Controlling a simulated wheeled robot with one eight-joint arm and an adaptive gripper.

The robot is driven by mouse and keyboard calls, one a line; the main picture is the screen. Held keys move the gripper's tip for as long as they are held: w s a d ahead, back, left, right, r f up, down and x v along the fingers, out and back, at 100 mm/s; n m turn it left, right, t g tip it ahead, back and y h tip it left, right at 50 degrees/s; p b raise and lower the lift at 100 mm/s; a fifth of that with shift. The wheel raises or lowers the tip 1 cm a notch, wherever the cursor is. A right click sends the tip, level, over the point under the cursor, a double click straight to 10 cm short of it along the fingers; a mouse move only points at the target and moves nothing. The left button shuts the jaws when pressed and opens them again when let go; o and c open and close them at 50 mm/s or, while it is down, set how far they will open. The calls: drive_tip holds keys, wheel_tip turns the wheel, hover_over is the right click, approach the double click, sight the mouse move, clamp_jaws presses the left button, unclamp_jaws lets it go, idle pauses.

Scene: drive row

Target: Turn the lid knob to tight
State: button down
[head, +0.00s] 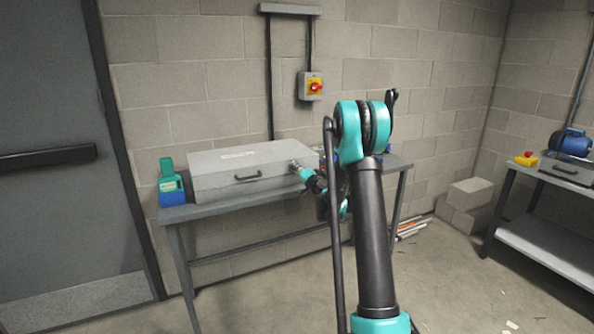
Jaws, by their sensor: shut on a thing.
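A grey case (225,178) with a flat lid (250,154) lies on a narrow bench against the block wall. A dark handle (247,178) sits on its front face. My gripper (295,165) is at the right end of the case's front, near the lid edge, reaching in from the right. It is shut on the lid knob, which its fingers hide. The knob's angle and any markings cannot be made out at this size.
A red-yellow switch box (310,86) is on the wall above. A second bench (548,172) at right holds a blue device (571,141). Concrete blocks (468,205) sit in the corner.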

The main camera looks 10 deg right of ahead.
drive_tip(key=m, duration=1.3)
drive_tip(key=shift+m, duration=0.3)
idle(0.4)
drive_tip(key=c, duration=1.3)
unclamp_jaws()
drive_tip(key=shift+o, duration=0.2)
drive_tip(key=v, duration=1.2)
drive_tip(key=shift+s, duration=0.1)
